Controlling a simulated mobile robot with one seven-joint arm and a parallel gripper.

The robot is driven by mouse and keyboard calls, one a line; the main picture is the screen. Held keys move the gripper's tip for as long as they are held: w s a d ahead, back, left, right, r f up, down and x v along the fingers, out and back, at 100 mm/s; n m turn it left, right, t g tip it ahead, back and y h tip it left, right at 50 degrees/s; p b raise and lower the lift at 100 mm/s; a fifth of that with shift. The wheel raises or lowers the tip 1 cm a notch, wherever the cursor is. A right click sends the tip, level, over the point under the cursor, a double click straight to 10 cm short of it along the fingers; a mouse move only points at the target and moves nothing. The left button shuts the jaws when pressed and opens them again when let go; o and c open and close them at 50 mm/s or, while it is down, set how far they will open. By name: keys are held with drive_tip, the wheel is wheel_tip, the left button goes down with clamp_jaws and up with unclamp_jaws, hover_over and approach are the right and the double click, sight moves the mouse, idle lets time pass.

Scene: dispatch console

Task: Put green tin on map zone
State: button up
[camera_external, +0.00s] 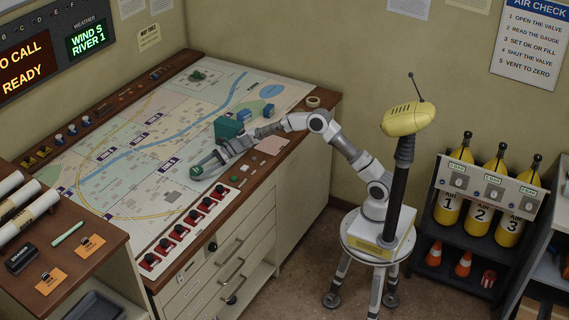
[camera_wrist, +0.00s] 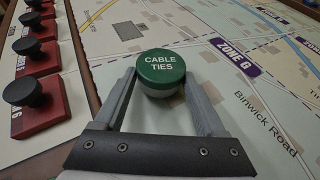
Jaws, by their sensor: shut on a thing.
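The green tin (camera_wrist: 161,68) has a green lid marked "CABLE TIES" and a pale lower side. My gripper (camera_wrist: 160,85) is shut on it, one grey finger on each side. In the external view the tin (camera_external: 196,172) is at the tip of my gripper (camera_external: 203,167), over the front part of the map (camera_external: 120,190). I cannot tell whether its base touches the map. A purple label reading "ZONE G" or "ZONE 6" (camera_wrist: 235,57) is printed just right of the tin in the wrist view.
Several red blocks with black knobs (camera_external: 196,216) line the console's front edge; they are left in the wrist view (camera_wrist: 32,98). A dark green box (camera_external: 228,128) and blue blocks (camera_external: 244,115) stand behind my arm. The map's left part is mostly clear.

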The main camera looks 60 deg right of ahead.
drive_tip(key=shift+f, duration=0.35)
drive_tip(key=shift+f, duration=0.2)
drive_tip(key=o, duration=1.4)
